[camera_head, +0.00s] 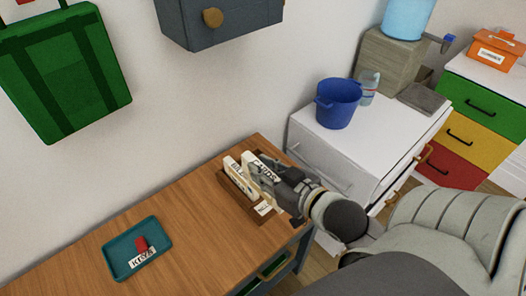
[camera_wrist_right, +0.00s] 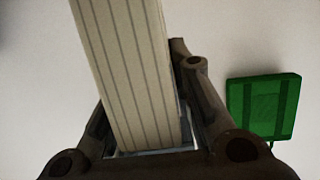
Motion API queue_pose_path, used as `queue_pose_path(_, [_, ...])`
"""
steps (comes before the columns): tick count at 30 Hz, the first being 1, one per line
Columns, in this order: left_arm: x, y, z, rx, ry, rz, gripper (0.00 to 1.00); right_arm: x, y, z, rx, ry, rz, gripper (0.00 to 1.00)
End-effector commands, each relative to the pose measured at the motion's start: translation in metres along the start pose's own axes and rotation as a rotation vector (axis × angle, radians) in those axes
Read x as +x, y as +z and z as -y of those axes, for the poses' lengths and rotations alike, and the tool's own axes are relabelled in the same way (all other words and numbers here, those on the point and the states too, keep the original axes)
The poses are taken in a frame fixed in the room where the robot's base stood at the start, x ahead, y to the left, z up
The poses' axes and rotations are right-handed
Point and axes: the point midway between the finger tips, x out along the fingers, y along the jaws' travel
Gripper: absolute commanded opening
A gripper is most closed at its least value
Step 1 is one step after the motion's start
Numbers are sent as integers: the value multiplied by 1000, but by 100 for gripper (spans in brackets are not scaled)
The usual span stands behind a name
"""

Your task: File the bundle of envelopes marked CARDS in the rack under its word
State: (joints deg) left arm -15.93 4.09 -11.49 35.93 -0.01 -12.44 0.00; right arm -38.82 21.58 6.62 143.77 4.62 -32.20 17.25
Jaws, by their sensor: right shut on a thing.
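My right gripper (camera_head: 272,178) is shut on a cream bundle of envelopes marked CARDS (camera_head: 264,166). The bundle stands upright at the brown rack (camera_head: 250,208) on the wooden table. In the right wrist view, the striped edge of the bundle (camera_wrist_right: 125,75) lies between the fingers of my right gripper (camera_wrist_right: 150,140). Another cream bundle (camera_head: 238,176), whose word looks like BILLS, stands in the rack just left of it. A white label (camera_head: 263,208) shows at the rack's front; its word is too small to read. Whether CARDS is down in a slot is hidden. My left gripper is out of view.
A teal tray (camera_head: 117,258) with a red object and a KEYS label sits on the wooden table (camera_head: 190,220). The table between tray and rack is clear. A white cabinet (camera_head: 335,160) with a blue bucket (camera_head: 338,104) stands right of the table. A grey wall cabinet (camera_head: 225,25) hangs above.

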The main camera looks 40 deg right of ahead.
Motion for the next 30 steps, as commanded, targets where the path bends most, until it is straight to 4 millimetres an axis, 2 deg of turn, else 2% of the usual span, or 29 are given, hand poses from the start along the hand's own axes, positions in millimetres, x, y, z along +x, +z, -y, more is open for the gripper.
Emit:
queue_pose_path(1, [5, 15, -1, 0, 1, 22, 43, 3, 2, 0, -2, -3, -2, 0])
queue_pose_path(3, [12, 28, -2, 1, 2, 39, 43, 9, 5, -2, -4, -4, -6, 0])
queue_pose_path(9, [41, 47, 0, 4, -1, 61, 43, 30, 11, -13, -4, -4, -6, 0])
queue_pose_path(14, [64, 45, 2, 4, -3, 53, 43, 44, 12, -21, -5, -2, -7, 0])
queue_pose_path(21, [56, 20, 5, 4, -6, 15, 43, 90, 13, -46, -2, 0, -1, 0])
queue_pose_path(24, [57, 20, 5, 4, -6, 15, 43, 106, 30, -53, 1, 0, 3, 0])
queue_pose_path(30, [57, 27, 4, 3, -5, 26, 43, 131, 48, -63, 0, -1, -1, 0])
